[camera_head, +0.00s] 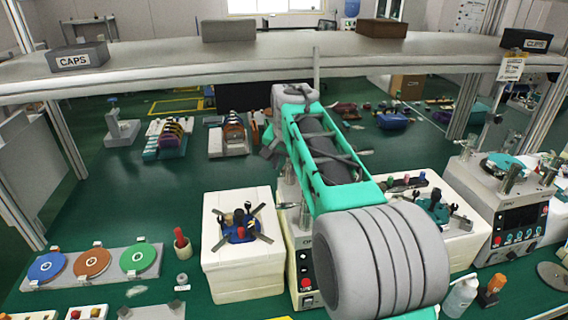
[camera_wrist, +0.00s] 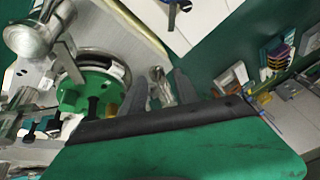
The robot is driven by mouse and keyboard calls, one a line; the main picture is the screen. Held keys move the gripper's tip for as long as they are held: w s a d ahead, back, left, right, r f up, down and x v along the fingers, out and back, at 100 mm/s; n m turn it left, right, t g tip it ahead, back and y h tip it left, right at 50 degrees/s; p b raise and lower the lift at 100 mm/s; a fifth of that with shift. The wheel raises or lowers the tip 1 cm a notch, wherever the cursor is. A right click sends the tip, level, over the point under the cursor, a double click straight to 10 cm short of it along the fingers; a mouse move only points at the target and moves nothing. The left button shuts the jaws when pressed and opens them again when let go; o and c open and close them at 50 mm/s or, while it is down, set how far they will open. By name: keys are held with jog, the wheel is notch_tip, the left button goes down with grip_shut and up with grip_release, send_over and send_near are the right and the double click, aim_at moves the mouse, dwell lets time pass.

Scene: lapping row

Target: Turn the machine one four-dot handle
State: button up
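In the wrist view, my gripper (camera_wrist: 161,92) has two grey fingers set apart, with a small metal knob (camera_wrist: 159,84) showing between or just beyond them. I cannot tell whether they touch it. A machine top with a green round part (camera_wrist: 88,90) and metal posts lies to the left of the fingers. In the head view, my arm hides most of the middle machine (camera_head: 304,272), whose front panel has red buttons. My fingertips are not clear there. No four-dot mark or machine number is legible, so I cannot tell which handle is the task's.
A tray of coloured discs (camera_head: 92,262) lies at left. A bottle (camera_head: 459,297) stands front right. A long shelf (camera_head: 200,62) spans above.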

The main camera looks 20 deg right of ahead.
jog(key=shift+f, duration=0.1)
jog(key=shift+c, duration=0.3)
grip_shut()
dwell(1.1)
